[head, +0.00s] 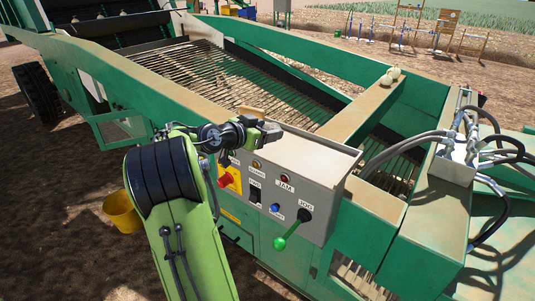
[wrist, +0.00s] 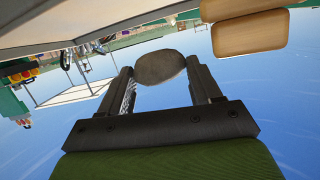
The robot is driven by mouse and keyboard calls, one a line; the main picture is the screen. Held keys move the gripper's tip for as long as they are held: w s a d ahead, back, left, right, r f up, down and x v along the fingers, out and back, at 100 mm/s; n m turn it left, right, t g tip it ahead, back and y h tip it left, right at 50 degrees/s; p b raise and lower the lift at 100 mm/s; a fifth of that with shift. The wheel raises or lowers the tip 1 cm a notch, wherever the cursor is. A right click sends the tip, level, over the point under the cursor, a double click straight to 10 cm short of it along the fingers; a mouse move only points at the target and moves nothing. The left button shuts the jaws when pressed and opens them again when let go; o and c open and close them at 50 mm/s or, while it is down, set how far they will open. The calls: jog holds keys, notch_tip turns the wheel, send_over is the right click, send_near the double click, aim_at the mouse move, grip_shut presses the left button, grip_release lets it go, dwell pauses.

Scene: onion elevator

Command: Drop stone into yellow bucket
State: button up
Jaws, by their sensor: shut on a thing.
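My gripper (wrist: 160,72) is shut on a grey-brown rounded stone (wrist: 160,67), held between the fingertips in the wrist view. In the head view my gripper (head: 268,132) is just above the top edge of the grey control box, and I cannot make out the stone there. The yellow bucket (head: 122,212) stands on the soil at the left, beside the green machine and partly under its side. My gripper is up and to the right of the bucket in the picture, well apart from it.
The control box (head: 318,182) carries buttons, a red stop knob (head: 225,181) and a green-handled lever (head: 290,231). Behind it lies the slatted conveyor (head: 225,75). Pale round objects (head: 390,76) sit on the crossbeam. Black hoses (head: 490,150) rise at right. Bare soil (head: 60,235) is at left.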

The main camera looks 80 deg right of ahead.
aim_at(266, 157)
notch_tip(266, 157, down, 6)
jog(key=shift+f+b, duration=0.1)
jog(key=shift+b, duration=0.5)
jog(key=shift+f, duration=0.1)
jog(key=o, duration=1.3)
